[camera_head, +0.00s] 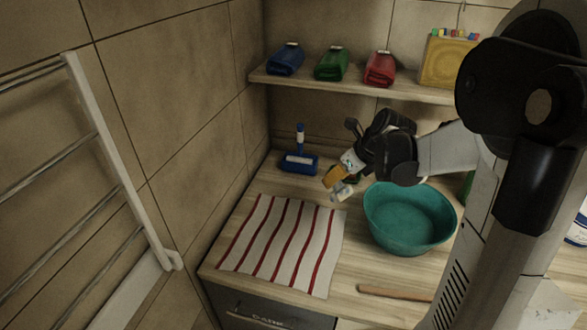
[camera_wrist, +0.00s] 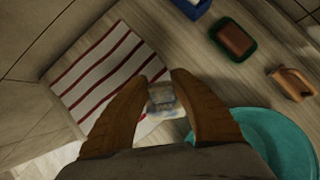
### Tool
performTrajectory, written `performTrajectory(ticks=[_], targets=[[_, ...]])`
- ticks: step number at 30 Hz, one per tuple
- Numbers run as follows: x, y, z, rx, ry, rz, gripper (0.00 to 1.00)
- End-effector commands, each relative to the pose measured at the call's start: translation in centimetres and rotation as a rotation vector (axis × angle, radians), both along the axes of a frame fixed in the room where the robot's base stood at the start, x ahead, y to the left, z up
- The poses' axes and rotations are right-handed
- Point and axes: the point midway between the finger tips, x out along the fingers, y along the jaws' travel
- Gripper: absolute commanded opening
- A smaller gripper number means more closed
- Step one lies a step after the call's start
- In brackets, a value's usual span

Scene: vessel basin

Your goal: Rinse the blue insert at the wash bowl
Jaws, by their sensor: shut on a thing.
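My gripper (camera_head: 338,184) has tan fingers and points down over the counter, left of the wash bowl. The wash bowl (camera_head: 408,240) is a round teal basin on the counter; its rim also shows at lower right in the wrist view (camera_wrist: 290,140). Between my fingertips (camera_wrist: 160,92) is a small pale bluish piece, the blue insert (camera_wrist: 163,101), and the fingers are shut on it. It also shows just below the fingers in the head view (camera_head: 342,192). It is outside the bowl, near the right edge of the towel. Its lower end is blurred.
A red-striped towel (camera_head: 280,242) lies left of the bowl. Behind are a blue holder (camera_head: 299,163), a green dish (camera_wrist: 245,55) with a brown block and a wooden-backed brush (camera_wrist: 292,84). A wooden stick (camera_head: 395,293) lies in front. A shelf (camera_head: 350,90) hangs above.

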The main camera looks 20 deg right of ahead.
Motion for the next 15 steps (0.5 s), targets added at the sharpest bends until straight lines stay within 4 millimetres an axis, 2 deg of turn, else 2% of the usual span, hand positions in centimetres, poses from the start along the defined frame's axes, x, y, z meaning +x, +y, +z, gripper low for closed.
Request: performTrajectory(ticks=[1,6,12,15], targets=[[-0.9,-2.1,1.2,-0.002,0.008,-0.01,0.08],[-4.2,-7.8,2.7,-0.01,0.034,-0.017,0.08],[-8.6,-13.0,4.2,-0.018,0.063,-0.029,0.08],[-10.2,-14.7,4.7,-0.022,0.073,-0.031,0.08]])
